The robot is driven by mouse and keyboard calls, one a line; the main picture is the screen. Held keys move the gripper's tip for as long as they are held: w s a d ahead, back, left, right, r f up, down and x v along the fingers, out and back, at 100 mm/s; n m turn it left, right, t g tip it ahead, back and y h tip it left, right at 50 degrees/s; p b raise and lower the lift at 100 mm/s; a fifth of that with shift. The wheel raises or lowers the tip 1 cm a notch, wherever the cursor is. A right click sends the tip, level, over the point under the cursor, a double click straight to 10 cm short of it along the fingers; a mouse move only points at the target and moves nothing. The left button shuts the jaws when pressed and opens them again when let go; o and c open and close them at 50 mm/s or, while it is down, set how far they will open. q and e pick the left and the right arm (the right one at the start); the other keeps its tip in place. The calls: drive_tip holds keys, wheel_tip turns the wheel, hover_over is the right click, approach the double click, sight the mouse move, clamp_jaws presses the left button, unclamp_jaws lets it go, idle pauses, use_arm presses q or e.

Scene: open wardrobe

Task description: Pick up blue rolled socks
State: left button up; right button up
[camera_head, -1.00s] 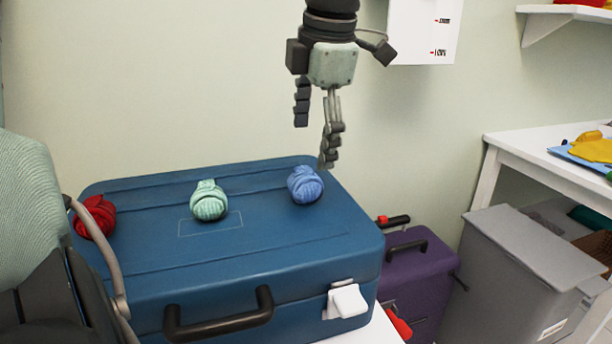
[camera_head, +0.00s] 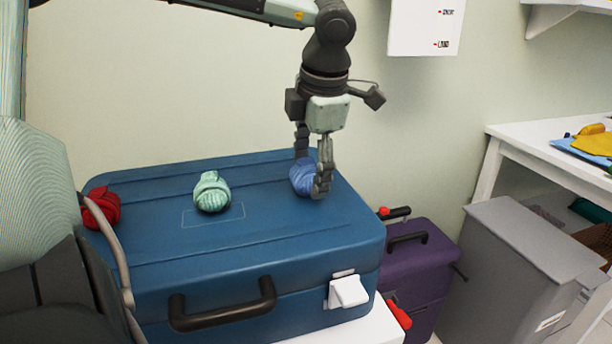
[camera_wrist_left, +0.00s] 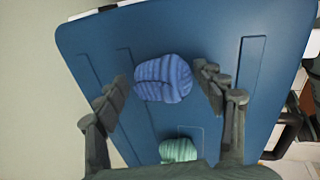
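The blue rolled socks (camera_head: 301,177) lie on top of the blue suitcase (camera_head: 150,256), near its back right. My left gripper (camera_head: 311,176) points down over them, one finger on each side, and the front finger hides part of them. In the left wrist view the blue rolled socks (camera_wrist_left: 163,78) sit between the open fingertips of my left gripper (camera_wrist_left: 165,88). The left finger is very close to them; I cannot tell if it touches. A small gap shows at the right finger. My right gripper is not in view.
Mint rolled socks (camera_head: 211,192) and red rolled socks (camera_head: 101,207) lie further left on the suitcase. The wall is close behind.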

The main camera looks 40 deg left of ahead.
use_arm(q)
drive_tip(key=c, duration=0.7)
drive_tip(key=shift+c, duration=0.2)
